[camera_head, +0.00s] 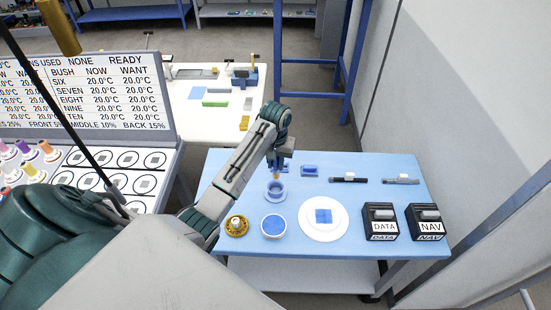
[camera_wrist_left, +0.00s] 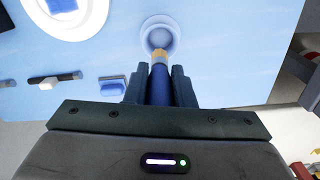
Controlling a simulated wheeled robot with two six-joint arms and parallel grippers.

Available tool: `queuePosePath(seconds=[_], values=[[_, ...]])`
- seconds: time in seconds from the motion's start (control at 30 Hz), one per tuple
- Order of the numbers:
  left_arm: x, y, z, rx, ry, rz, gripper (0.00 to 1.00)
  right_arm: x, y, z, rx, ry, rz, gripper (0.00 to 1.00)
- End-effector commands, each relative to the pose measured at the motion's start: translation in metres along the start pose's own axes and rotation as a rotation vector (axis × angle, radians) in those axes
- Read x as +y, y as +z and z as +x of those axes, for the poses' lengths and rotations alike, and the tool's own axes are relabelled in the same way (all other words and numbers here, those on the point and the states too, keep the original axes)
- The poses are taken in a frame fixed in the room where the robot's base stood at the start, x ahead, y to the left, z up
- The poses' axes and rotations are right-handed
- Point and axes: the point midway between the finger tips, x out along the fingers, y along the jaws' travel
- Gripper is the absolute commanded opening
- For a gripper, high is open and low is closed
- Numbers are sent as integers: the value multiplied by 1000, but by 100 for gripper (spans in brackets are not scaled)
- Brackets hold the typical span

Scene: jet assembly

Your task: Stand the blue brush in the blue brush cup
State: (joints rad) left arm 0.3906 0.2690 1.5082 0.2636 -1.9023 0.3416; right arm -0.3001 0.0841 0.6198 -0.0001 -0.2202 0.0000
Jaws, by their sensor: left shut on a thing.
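My left gripper (camera_head: 278,165) is shut on the blue brush (camera_wrist_left: 159,84), which also shows in the head view just below the fingers. The brush points down, with its tan tip end toward the blue brush cup (camera_head: 276,192). The cup stands on the light blue table on a round, saucer-like base. In the left wrist view the tip end overlaps the near rim of the cup (camera_wrist_left: 158,32). I cannot tell whether the tip is inside the cup or just above it. My right gripper is not in view.
On the light blue table (camera_head: 226,178) are a blue-filled dish (camera_head: 273,226), a gold round part (camera_head: 236,225), a white plate (camera_head: 305,225) and two black boxes, DATA (camera_head: 381,222) and NAV (camera_head: 426,221).

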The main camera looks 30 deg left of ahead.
Motion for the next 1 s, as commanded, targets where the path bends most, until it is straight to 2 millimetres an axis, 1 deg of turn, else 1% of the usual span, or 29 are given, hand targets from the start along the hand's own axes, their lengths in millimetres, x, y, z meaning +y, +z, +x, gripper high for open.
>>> queuePosePath(seconds=[0.03, 0.27, 0.7, 0.8, 1.0], values=[[0, 0, 6, -1, 0, 0, 0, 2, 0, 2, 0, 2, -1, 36], [0, 0, 30, -2, -1, -1, 0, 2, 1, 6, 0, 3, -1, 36], [0, 0, 72, -2, 0, 0, 0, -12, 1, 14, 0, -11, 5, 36], [0, 0, 79, 0, 0, 0, 0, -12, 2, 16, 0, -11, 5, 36], [0, 0, 87, -1, 0, 0, 0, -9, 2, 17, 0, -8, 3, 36]])
